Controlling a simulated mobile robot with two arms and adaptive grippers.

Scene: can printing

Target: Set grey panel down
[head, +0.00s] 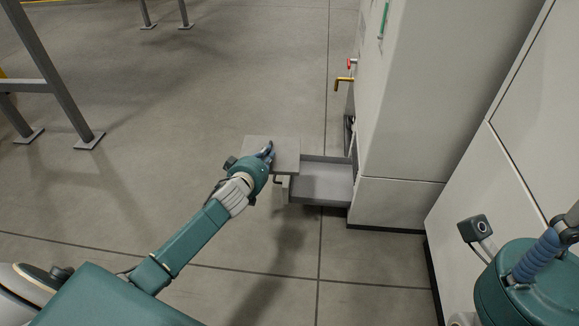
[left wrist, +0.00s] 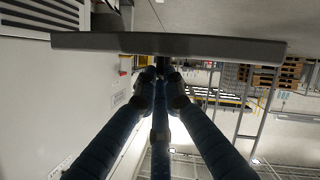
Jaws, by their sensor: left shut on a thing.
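My left gripper (head: 266,154) is shut on the grey panel (head: 288,152), a flat square plate held level at its left side. In the left wrist view the panel (left wrist: 100,42) shows edge-on as a long grey bar, and the blue fingers of my left gripper (left wrist: 161,80) close together just below its middle. In the head view the panel overlaps the left end of a grey open tray (head: 322,181) that juts from the cabinet. I cannot tell whether panel and tray touch. My right gripper (head: 536,256) shows only partly at the right edge, with a blue finger.
Another white cabinet (head: 500,180) is nearer right. A grey metal frame (head: 60,100) stands at far left. The floor between is clear.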

